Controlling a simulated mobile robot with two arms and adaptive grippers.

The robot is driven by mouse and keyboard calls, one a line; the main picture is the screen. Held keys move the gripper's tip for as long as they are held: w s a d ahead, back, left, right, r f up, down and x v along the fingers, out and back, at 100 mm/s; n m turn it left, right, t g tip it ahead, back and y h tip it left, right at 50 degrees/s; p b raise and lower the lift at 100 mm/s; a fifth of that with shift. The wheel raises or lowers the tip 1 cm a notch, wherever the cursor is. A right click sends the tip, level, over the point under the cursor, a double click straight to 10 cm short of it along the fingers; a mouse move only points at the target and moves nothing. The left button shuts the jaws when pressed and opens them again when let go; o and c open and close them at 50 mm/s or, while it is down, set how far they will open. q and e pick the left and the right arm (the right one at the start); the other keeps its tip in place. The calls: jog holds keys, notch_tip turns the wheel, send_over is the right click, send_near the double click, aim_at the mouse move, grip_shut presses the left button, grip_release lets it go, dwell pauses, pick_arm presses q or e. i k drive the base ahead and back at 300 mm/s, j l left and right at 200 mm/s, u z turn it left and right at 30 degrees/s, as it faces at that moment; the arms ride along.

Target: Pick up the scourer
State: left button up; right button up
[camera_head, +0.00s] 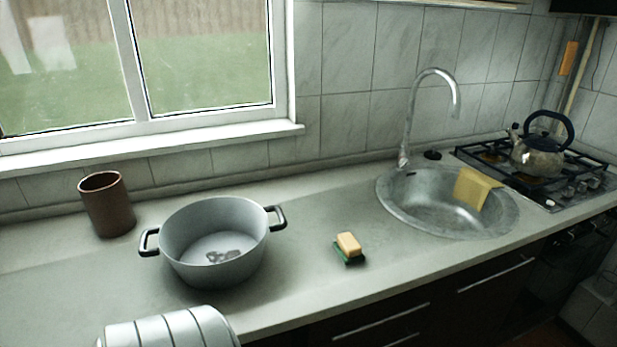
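The scourer (350,248) lies on the grey worktop (310,283), right of the pot and left of the sink. It looks like a small sponge block with a yellow-orange upper part and a dark green lower part. Nothing covers it and nothing touches it from the sides.
A grey pot (215,270) with two black handles has a dark patch inside. A brown cup (107,205) stands behind left. A round sink (405,208) with tall tap (412,110) holds a yellow cloth (474,187) on its rim. A kettle (538,157) stands on the hob.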

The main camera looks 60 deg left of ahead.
aim_at(350, 251)
jog(key=u, duration=1.5)
